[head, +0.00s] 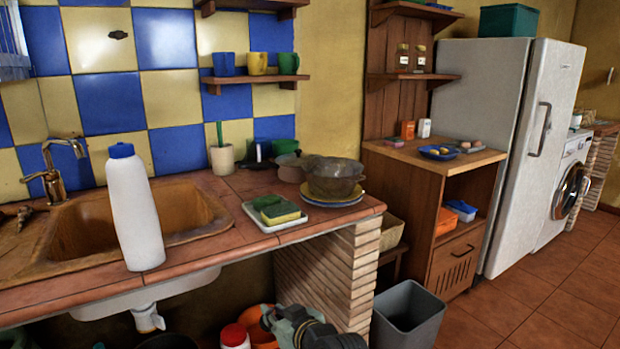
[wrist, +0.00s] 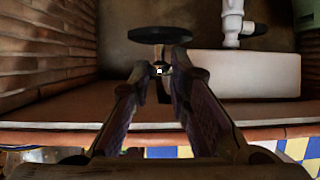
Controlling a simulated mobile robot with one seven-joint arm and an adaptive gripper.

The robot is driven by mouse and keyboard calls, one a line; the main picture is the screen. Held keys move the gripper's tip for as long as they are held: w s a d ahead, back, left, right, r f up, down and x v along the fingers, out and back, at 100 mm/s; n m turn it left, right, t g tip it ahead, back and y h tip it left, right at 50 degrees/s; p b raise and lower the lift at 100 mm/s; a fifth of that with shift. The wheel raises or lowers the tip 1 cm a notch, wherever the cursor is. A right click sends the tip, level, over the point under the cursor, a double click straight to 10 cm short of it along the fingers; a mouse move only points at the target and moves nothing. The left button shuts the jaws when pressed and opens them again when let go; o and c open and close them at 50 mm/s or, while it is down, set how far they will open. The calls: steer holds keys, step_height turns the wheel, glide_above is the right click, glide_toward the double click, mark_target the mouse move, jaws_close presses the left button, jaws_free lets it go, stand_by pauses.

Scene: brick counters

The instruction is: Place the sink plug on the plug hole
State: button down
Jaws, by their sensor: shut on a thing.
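The sink plug (wrist: 160,34) is a flat black disc with a short stem, held between the fingertips of my gripper (wrist: 163,66) in the wrist view. My gripper is shut on the stem, with the disc beyond the fingertips. In the head view, part of my arm (head: 305,330) shows at the bottom middle, below and in front of the counter; the plug cannot be made out there. The brown sink (head: 198,232) is set in the tiled counter at left. Its plug hole is not visible, as the basin floor is largely hidden.
A tall white bottle (head: 135,210) with a blue cap stands at the sink's front edge. A brass tap (head: 55,170) is behind the basin. A sponge tray (head: 272,218) sits right of it. The white sink underside (wrist: 245,75) and pipe (wrist: 232,22) show in the wrist view.

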steer(key=s+d+f+m+t+h, duration=0.1)
steer(key=d+f, duration=0.2)
steer(key=f, duration=0.8)
steer(key=s+d+f+m+h, duration=0.2)
steer(key=d+f, duration=0.2)
steer(key=f, duration=0.7)
steer(key=shift+s+d+f+t, duration=0.2)
steer(key=shift+s+d+t, duration=0.1)
steer(key=shift+t, duration=0.1)
